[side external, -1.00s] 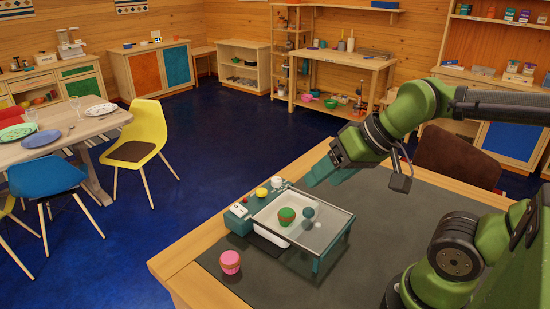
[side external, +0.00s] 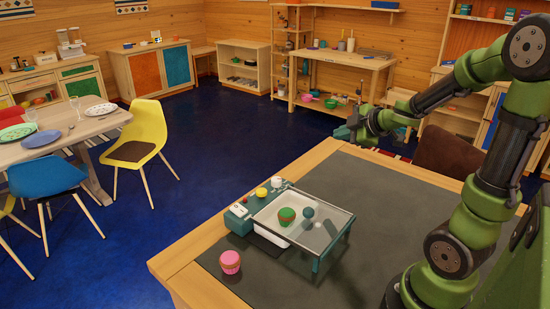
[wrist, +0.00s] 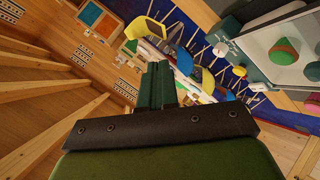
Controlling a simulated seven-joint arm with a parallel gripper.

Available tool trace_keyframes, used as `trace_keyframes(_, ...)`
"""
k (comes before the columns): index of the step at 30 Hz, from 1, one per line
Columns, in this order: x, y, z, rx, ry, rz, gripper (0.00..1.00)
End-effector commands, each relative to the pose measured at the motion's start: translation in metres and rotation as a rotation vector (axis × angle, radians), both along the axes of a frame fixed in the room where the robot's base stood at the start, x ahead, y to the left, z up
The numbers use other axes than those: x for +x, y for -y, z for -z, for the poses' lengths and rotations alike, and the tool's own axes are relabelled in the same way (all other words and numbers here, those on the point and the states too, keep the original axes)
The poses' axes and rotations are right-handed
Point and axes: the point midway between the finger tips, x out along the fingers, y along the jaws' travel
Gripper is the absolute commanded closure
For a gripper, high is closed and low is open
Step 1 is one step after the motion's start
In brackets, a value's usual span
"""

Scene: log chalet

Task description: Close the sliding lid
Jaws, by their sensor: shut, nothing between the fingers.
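The sliding lid (side external: 326,233) is a clear panel in a thin grey frame on a teal unit (side external: 238,222) near the table's left end. A white tray (side external: 270,237) shows below it, partly uncovered at the front left. A green-topped cupcake (side external: 287,216) and a grey-teal ball (side external: 308,212) show at the tray and panel. The unit's corner appears at the upper right of the wrist view, with the cupcake (wrist: 284,52). My gripper (side external: 345,132) is raised beyond the table's far edge, well apart from the lid. Its teal fingers (wrist: 156,84) are together and empty.
A yellow knob (side external: 261,192) sits on the unit's rear left. The mat (side external: 400,205) is clear right of the unit. A brown chair (side external: 447,155) stands behind the table.

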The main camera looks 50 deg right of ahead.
Motion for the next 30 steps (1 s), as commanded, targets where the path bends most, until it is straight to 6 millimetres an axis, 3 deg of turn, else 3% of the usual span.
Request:
trace_keyframes(6,-0.041,-0.053,0.050,-0.019,-0.204,-0.586,1.00)
trace_keyframes(10,-0.074,-0.082,0.059,0.019,-0.290,-0.840,1.00)
trace_keyframes(14,-0.091,-0.098,0.060,0.052,-0.325,-0.964,1.00)
trace_keyframes(20,-0.088,-0.110,0.071,0.070,-0.327,-0.984,1.00)
trace_keyframes(30,-0.064,-0.141,0.118,0.070,-0.328,-0.981,1.00)
